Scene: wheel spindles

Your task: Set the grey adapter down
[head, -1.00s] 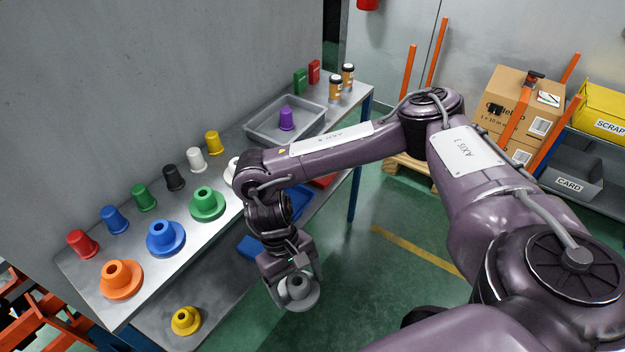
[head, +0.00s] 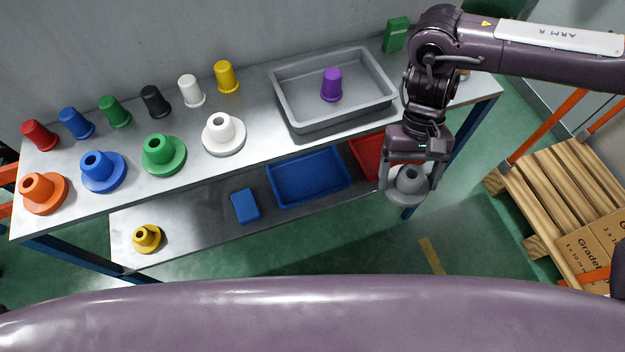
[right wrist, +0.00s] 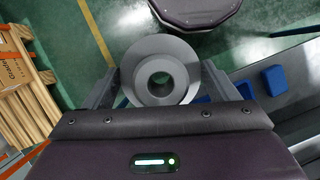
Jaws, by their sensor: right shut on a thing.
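The grey adapter (head: 410,184), a flanged ring with a short hub and a central hole, is held in my right gripper (head: 411,174). In the head view it hangs in the air off the front edge of the bench, at the right. In the right wrist view the adapter (right wrist: 160,80) sits between the two fingers, its hole facing the camera. My right gripper is shut on it. My left gripper is not in view.
The bench top (head: 265,143) holds orange, blue, green and white adapters, a row of coloured cups, and a grey tray (head: 283,96) with a purple cup (head: 331,85). The lower shelf (head: 190,225) has a yellow adapter (head: 146,238) and blue bin (head: 308,177). A pallet (head: 560,185) stands right.

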